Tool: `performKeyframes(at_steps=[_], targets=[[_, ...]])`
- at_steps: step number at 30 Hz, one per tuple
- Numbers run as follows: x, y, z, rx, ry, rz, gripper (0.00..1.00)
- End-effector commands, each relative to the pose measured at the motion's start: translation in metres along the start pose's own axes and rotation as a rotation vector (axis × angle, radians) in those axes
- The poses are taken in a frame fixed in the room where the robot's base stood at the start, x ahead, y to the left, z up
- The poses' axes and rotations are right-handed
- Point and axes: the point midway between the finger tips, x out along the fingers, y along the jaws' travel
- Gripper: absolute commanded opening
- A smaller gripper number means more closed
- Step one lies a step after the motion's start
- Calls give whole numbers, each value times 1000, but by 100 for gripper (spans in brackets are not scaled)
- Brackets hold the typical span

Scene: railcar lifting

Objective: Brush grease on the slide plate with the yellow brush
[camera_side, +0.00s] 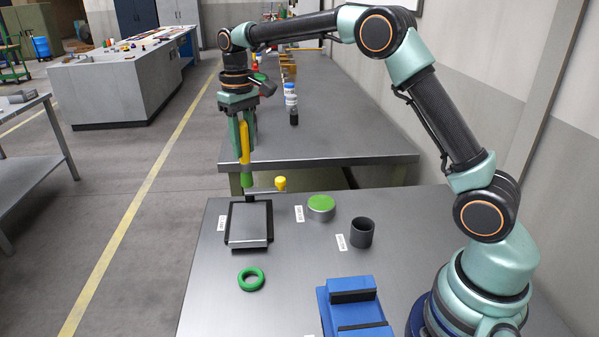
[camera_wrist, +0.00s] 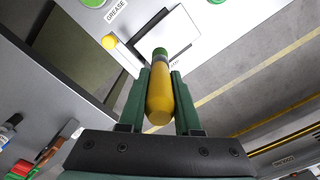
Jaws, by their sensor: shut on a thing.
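My gripper (camera_side: 243,158) is shut on the yellow brush (camera_side: 245,140), which hangs nearly upright with its green tip down. The brush also shows between the fingers in the wrist view (camera_wrist: 160,100). The slide plate (camera_side: 249,222) is a flat grey plate in a dark frame on the near table; it also shows in the wrist view (camera_wrist: 172,35). The brush tip appears above the plate's far edge, apart from it; the exact height is hard to tell. A round grey tin with a green top (camera_side: 321,206) stands right of the plate, near a label reading GREASE (camera_wrist: 116,10).
A yellow knob (camera_side: 280,183) on a lever sits at the plate's far edge, close to the brush. A dark cup (camera_side: 362,233), a green ring (camera_side: 251,279) and a blue block (camera_side: 354,300) are on the near table (camera_side: 205,305). A second table (camera_side: 340,130) stands behind.

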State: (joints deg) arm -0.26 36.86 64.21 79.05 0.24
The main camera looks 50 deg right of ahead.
Motion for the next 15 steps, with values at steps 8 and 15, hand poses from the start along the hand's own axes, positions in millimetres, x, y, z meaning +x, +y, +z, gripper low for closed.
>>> performKeyframes(at_steps=[8, 15], targets=[[11, -1, -37, 0, 1, 0, 0], [15, -1, -47, 0, 2, 0, 0]])
